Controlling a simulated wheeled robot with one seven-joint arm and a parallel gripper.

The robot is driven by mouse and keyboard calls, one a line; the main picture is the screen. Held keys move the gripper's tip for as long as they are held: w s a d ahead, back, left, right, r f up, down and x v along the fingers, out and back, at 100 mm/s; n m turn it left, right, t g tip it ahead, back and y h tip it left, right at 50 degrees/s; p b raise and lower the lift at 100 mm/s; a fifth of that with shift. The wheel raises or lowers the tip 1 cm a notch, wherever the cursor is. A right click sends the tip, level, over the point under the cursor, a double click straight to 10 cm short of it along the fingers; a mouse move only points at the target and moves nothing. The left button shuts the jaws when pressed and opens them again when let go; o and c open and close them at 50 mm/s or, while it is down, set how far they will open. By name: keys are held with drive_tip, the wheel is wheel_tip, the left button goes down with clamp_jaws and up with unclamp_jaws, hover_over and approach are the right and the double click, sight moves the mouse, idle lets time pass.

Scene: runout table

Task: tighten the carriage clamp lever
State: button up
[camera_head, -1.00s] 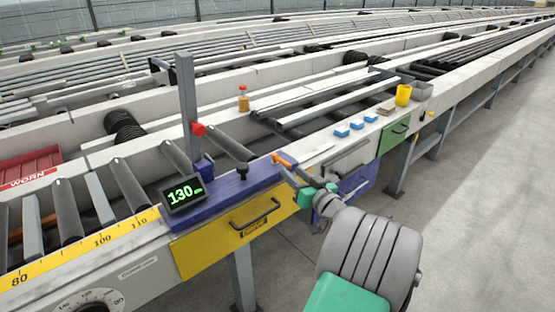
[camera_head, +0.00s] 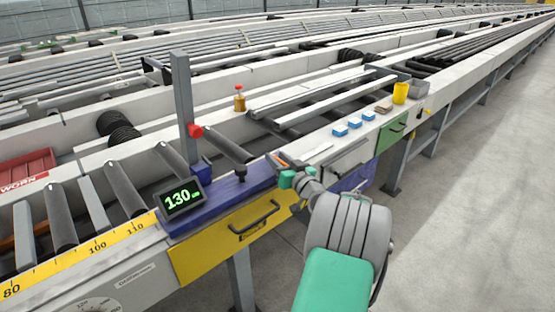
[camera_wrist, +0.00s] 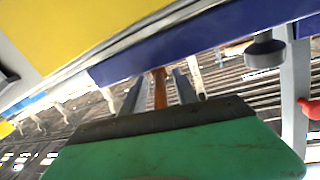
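The blue carriage (camera_head: 215,203) sits on the near rail beside a display reading 130 (camera_head: 180,198). Its orange clamp lever (camera_head: 281,157) is at the carriage's right end, mostly hidden by my gripper (camera_head: 279,166). In the wrist view the orange lever (camera_wrist: 160,88) stands between the two grey fingers of my gripper (camera_wrist: 158,88), with a gap visible on both sides. The fingers are open and straddle the lever; I see no contact. The carriage's blue side (camera_wrist: 200,40) runs across the wrist view.
A grey post with a red knob (camera_head: 195,131) and a black knob (camera_head: 241,173) rise from the carriage. A yellow drawer (camera_head: 225,245) is below. The floor at right is clear.

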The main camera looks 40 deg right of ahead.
clamp_jaws()
idle(1.4)
